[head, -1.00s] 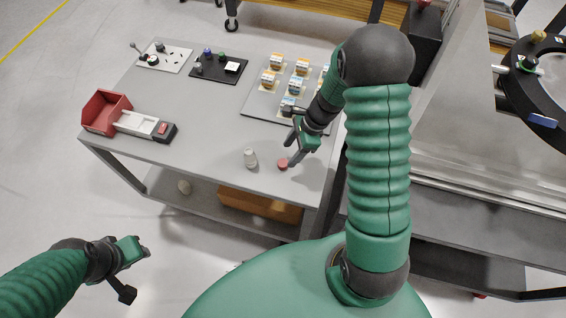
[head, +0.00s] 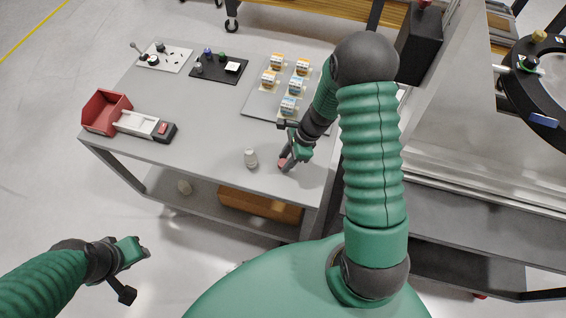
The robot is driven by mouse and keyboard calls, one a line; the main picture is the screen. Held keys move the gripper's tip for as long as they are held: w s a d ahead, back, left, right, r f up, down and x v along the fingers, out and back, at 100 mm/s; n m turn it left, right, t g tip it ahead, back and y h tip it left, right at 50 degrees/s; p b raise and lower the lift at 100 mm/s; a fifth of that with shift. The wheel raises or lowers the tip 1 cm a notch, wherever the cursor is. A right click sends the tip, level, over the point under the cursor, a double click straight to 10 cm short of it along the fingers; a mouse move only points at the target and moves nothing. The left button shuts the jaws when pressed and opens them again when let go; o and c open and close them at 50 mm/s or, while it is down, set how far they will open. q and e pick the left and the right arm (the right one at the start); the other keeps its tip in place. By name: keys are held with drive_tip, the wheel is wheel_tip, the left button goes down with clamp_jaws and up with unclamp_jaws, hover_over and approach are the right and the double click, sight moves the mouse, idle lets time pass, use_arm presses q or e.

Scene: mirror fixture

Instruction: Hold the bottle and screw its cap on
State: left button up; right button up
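The view is too small to tell whether the fingers are closed on the cap. My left gripper (head: 140,253) hangs at the lower left, away from the table, with nothing visible in it. Its finger gap is not clear.
A red bin (head: 105,110) and a white-and-dark device (head: 148,125) are at the table's left. A white board (head: 165,58), a black board (head: 219,68) and a grey plate (head: 262,104) with several small blocks lie farther back. Table space left of the bottle is clear.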

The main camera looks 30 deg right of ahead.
sight(280, 163)
clamp_jaws()
drive_tip(key=shift+r, duration=0.15)
drive_tip(key=shift+r, duration=0.2)
wheel_tip(280, 163, up, 3)
drive_tip(key=shift+r, duration=0.15)
drive_tip(key=s, duration=0.5)
drive_tip(key=s+d+b, duration=0.1)
drive_tip(key=s, duration=0.4)
drive_tip(key=s+d+r+b, duration=0.1)
drive_tip(key=s, duration=0.5)
